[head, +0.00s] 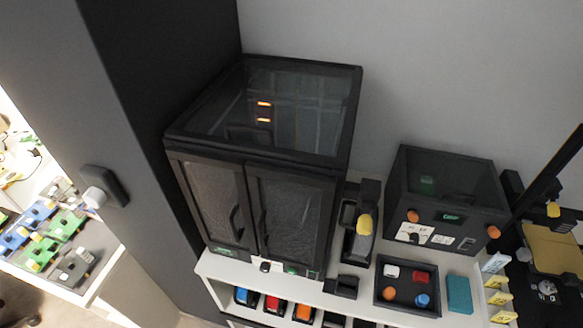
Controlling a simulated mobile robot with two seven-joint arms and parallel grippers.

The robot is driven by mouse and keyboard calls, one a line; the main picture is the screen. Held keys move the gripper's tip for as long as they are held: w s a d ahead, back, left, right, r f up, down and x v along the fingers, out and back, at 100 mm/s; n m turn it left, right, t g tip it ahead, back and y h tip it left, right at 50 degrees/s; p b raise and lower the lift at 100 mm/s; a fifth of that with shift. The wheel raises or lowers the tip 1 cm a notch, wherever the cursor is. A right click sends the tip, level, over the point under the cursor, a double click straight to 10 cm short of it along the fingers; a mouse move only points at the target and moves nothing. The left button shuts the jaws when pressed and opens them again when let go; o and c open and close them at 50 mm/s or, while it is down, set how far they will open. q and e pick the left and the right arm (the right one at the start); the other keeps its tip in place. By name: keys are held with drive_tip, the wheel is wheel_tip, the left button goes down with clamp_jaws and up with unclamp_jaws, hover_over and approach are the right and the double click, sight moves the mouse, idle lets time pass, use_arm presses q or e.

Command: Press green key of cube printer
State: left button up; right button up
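Two dark enclosed machines stand on the white shelf unit, and I cannot read a name on either. The large black one (255,165) has a clear top and two glazed front doors. On its lower front edge is a small green key (291,270), beside a white part (265,267). The smaller, box-shaped black one (447,190) is to the right. It has a lit green display (450,217), orange knobs at both sides and a white panel (414,233). Neither of my grippers is in view.
A dark tray (379,302) with red, white, orange and blue pieces lies before the smaller machine. A teal block (459,295) and yellow-white cards (496,282) are to its right. Coloured bins (272,303) sit below. An open-frame machine (550,250) stands far right.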

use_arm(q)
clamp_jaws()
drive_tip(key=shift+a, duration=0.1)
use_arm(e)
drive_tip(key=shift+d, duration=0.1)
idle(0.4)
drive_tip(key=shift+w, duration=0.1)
